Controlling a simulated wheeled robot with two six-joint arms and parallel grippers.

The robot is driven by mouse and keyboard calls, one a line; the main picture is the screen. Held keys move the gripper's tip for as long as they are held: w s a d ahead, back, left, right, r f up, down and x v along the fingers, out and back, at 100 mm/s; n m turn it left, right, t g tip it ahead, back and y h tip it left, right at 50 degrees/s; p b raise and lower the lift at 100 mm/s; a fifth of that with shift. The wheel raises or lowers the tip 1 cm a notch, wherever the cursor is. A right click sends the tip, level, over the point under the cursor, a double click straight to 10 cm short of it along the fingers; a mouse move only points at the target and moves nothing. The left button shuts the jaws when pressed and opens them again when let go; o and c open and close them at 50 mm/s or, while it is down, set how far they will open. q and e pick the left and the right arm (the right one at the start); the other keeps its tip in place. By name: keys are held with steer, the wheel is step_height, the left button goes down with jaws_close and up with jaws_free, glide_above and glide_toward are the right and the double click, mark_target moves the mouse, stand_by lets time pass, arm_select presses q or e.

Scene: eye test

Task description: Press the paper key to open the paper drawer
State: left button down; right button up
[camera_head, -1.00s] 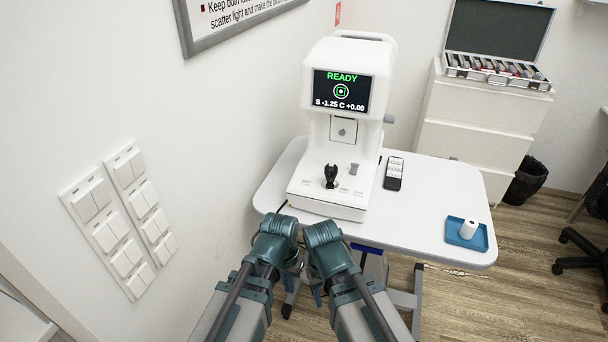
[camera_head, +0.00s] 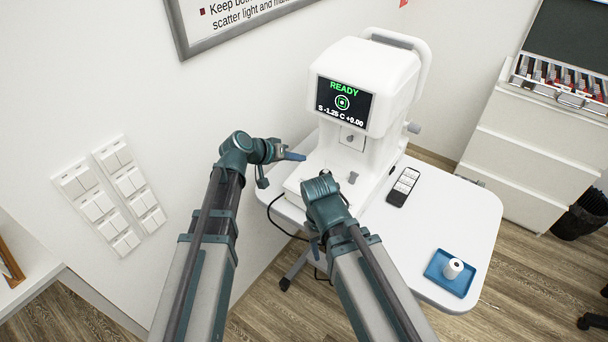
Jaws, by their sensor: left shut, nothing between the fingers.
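The white eye test machine (camera_head: 378,75) stands on a white table (camera_head: 455,218), its screen (camera_head: 343,101) showing READY in green. My left gripper (camera_head: 302,156) is shut and empty, with its tip pointing right, in front of the machine's left side below the screen. I cannot tell whether it touches the machine. My right wrist covers much of the machine's base (camera_head: 298,181); the right fingers cannot be made out. A small grey knob (camera_head: 353,177) shows on the base. I cannot make out the paper key or the paper drawer.
A black remote with white keys (camera_head: 403,186) lies right of the machine. A blue tray (camera_head: 439,277) with a white roll (camera_head: 453,268) is near the table's front right. Wall switches (camera_head: 99,204) are at left. White drawers (camera_head: 520,150) with an open lens case (camera_head: 560,82) stand behind.

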mark_target(300, 185)
arm_select(q)
steer(key=shift+w+a+r, duration=0.1)
steer(key=shift+r, duration=0.05)
stand_by(0.3)
steer(key=f+b, duration=0.6)
steer(key=w+f+b, duration=0.1)
steer(key=f+b, duration=0.1)
steer(key=f, duration=0.1)
steer(key=shift+d+b, duration=0.35)
steer(key=shift+b, duration=0.05)
stand_by(1.6)
steer(key=shift+f+b, duration=0.35)
steer(key=shift+b, duration=0.05)
